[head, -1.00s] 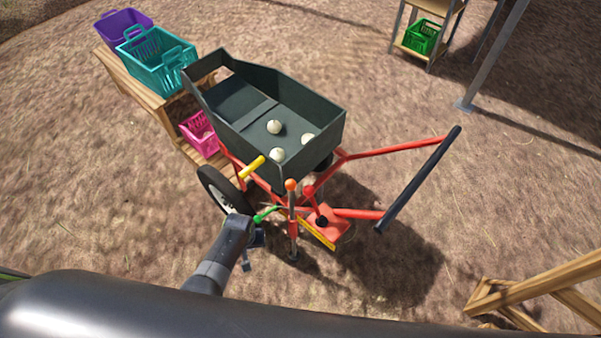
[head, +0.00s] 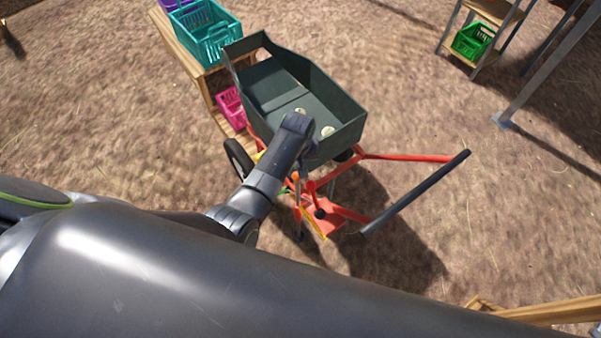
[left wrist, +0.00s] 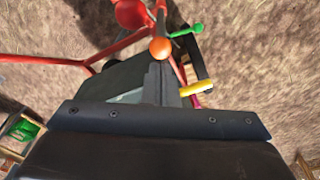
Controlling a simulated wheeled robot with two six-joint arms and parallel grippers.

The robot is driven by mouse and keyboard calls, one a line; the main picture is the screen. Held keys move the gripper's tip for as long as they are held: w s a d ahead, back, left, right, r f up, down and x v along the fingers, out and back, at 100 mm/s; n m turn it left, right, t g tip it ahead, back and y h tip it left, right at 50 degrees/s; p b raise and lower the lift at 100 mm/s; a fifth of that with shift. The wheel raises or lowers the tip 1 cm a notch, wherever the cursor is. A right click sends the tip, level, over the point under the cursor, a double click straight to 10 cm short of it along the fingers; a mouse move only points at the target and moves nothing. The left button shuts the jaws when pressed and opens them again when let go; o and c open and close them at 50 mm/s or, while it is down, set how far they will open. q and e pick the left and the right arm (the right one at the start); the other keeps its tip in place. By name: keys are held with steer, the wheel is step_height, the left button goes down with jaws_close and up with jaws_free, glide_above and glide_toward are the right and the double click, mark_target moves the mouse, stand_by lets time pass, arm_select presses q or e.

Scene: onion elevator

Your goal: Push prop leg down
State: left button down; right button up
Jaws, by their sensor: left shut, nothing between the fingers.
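The prop leg (head: 297,212) is an upright red and grey post under an orange knob, beside the red cart frame. Its orange knob (left wrist: 160,49) shows clearly in the left wrist view. My left gripper (left wrist: 161,72) is shut and empty, its fingertips pointing at the knob and just below it in that picture. I cannot tell whether they touch. In the head view my left wrist (head: 294,130) hangs above the leg and hides the fingers. A green lever (left wrist: 187,31) and a yellow handle (left wrist: 198,89) are close by. My right gripper is not in view.
A wooden bench (head: 195,75) with crates stands behind left. A shelf with a green crate (head: 472,41) is at back right.

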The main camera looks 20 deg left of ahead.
mark_target(297, 175)
arm_select(q)
steer(key=shift+a, duration=0.1)
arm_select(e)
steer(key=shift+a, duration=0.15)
arm_select(q)
steer(key=shift+f, duration=0.55)
steer(key=f+b, duration=0.2)
steer(key=f, duration=0.1)
steer(key=f+b, duration=0.1)
steer(key=shift+w+a+f, duration=0.1)
steer(key=shift+w+f, duration=0.15)
steer(key=shift+f, duration=0.1)
steer(key=shift+f+b, duration=0.45)
steer(key=shift+b, duration=0.15)
steer(key=shift+f, duration=0.15)
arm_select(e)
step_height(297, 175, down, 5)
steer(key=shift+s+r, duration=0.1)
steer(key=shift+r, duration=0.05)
arm_select(q)
steer(key=shift+f+b, duration=0.15)
steer(key=shift+b, duration=0.15)
